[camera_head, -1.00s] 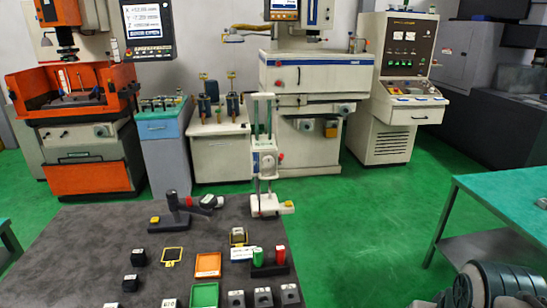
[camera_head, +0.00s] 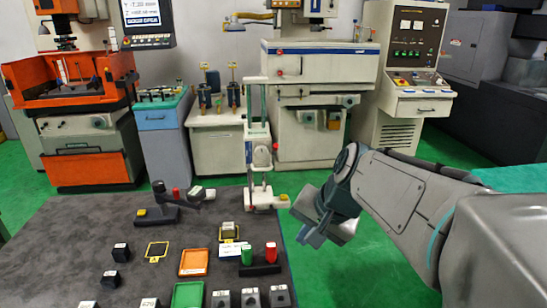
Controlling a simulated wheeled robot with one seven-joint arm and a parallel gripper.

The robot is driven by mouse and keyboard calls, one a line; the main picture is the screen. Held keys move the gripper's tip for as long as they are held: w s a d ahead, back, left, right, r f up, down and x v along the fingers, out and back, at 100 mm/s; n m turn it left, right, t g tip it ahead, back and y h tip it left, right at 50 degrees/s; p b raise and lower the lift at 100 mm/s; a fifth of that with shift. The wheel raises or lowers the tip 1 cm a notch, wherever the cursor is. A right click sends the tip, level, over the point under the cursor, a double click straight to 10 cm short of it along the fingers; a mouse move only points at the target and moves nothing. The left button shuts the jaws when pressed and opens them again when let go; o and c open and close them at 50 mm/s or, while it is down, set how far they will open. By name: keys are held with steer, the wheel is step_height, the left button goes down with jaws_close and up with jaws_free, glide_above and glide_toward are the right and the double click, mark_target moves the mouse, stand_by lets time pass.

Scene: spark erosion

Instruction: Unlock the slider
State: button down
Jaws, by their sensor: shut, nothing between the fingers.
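A white height gauge (camera_head: 251,120) stands upright at the far right of the dark table. My gripper (camera_head: 308,236) is shut and empty, to the right of and nearer than the base, apart from the gauge. Whether the slider is locked cannot be told.
On the dark table (camera_head: 70,230) are an orange tray (camera_head: 194,263), a green tray (camera_head: 187,296), a green piece (camera_head: 247,254) and a red piece (camera_head: 271,252) in a black holder, and several black blocks. A dark stand (camera_head: 160,203) lies left of the gauge.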

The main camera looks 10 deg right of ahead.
steer(key=w+d+m+t+y+b, duration=0.25)
steer(key=w+d+m, duration=0.2)
steer(key=w, duration=0.45)
steer(key=w+d+r+m+t+y+b, duration=0.1)
steer(key=w+d+m+t+b, duration=0.15)
steer(key=w+m, duration=0.5)
steer(key=w+d+m+t+y+b, duration=0.25)
steer(key=w+d, duration=0.25)
steer(key=w, duration=0.6)
steer(key=p, duration=0.2)
glide_toward(275, 149)
steer(key=w+f, duration=0.4)
steer(key=shift+w+a+r+m+p, duration=0.2)
steer(key=shift+w+a+r, duration=0.25)
steer(key=shift+a, duration=0.15)
steer(key=shift+w+a+r+m+p, duration=0.2)
steer(key=shift+w+a+r, duration=0.2)
steer(key=shift+a, duration=0.2)
